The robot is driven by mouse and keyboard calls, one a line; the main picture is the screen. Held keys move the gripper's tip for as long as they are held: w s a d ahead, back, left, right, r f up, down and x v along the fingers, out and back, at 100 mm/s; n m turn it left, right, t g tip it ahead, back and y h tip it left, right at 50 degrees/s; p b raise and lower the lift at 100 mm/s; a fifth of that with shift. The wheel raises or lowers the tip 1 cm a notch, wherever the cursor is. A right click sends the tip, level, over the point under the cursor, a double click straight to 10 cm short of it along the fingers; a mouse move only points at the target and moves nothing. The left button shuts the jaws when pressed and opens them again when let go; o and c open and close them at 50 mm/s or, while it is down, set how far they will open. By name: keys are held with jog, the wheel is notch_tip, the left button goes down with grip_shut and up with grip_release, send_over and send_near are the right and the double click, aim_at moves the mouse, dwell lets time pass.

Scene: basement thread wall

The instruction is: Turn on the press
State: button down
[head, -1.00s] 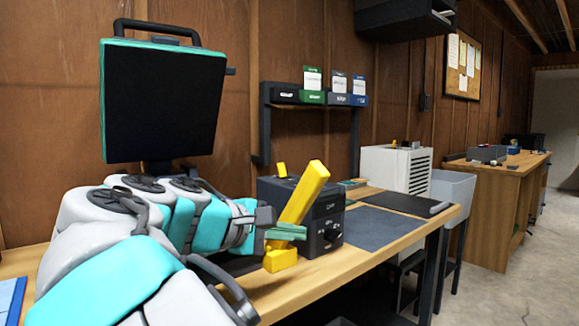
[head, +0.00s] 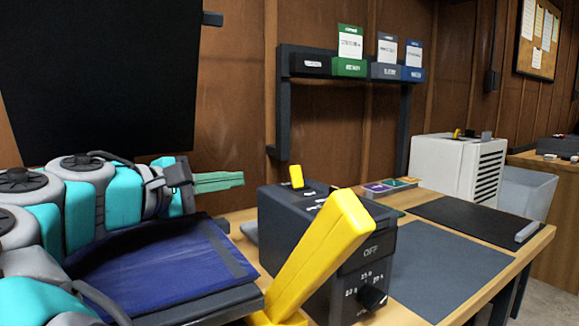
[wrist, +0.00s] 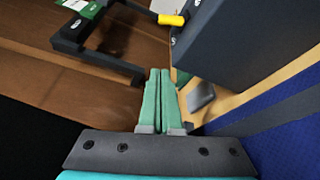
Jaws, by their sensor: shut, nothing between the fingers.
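The press shows as a dark box (head: 283,225) on the wooden bench, with a label reading OFF and a black knob (head: 372,298) on its front. A small yellow switch (head: 297,177) stands up on its top. A thick yellow lever (head: 318,258) slants up in front of the box. In the wrist view the box (wrist: 240,45) is at upper right and the yellow switch (wrist: 172,19) at top centre. My gripper (head: 240,179), with green fingers, is shut and empty, left of the switch and apart from it. Its fingers also show in the wrist view (wrist: 160,72).
A dark blue pad (head: 150,262) lies below my arm, left of the box. A black screen (head: 100,80) fills the upper left. A wall rack with coloured bins (head: 348,67) stands behind. A grey mat (head: 440,265) lies clear at right. A white unit (head: 440,165) stands farther back.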

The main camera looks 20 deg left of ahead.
aim_at(281, 187)
jog(key=shift+r, duration=0.1)
dwell(0.3)
jog(key=w+d, duration=0.6)
jog(key=w, duration=0.1)
jog(key=shift+w, duration=0.1)
jog(key=shift+s+d+r, duration=0.1)
jog(key=shift+s+d, duration=0.2)
jog(key=shift+d, duration=0.05)
jog(key=shift+d+m+b, duration=0.1)
jog(key=shift+m+b, duration=0.2)
